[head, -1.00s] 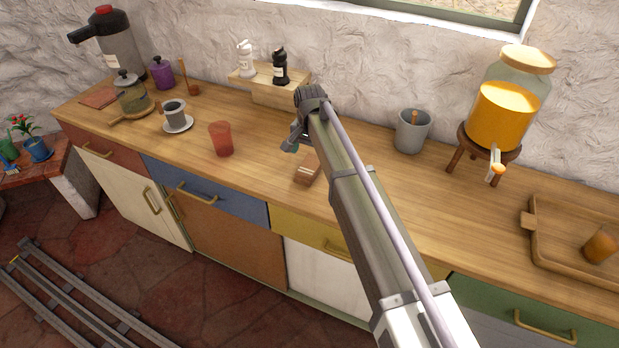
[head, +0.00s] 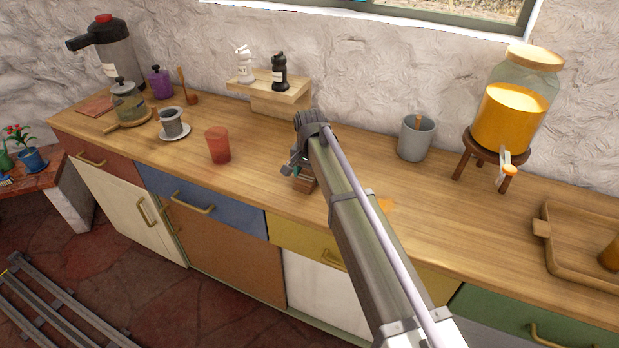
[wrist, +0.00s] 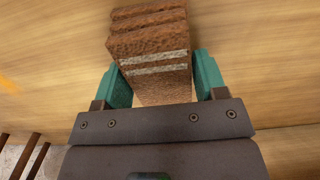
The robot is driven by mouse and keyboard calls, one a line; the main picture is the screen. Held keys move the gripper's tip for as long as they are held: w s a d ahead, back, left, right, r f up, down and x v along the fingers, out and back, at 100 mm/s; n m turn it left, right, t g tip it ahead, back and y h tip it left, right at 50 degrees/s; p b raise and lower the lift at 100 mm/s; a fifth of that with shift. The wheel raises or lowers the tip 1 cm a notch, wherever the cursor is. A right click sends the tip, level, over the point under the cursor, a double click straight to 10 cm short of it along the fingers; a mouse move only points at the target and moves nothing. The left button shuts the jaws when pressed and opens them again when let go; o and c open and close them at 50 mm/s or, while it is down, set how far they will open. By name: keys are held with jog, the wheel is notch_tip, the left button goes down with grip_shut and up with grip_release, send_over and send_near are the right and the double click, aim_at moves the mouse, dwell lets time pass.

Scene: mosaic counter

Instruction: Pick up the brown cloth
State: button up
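The brown cloth (wrist: 150,48) is folded in layers, with pale stripes across it. It lies on the wooden counter, and in the head view only a small part of it (head: 305,184) shows below my gripper (head: 296,170). In the wrist view my gripper (wrist: 163,76) has its two teal fingers spread on either side of the cloth. The fingers are very close to its edges; whether they touch it I cannot tell. My arm hides part of the counter beside the cloth.
A red cup (head: 217,146) stands left of my gripper. A small wooden shelf (head: 283,98) with two bottles is behind it. A grey cup (head: 415,138) and a juice dispenser (head: 507,118) are to the right.

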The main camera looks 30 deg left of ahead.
jog(key=c, duration=0.5)
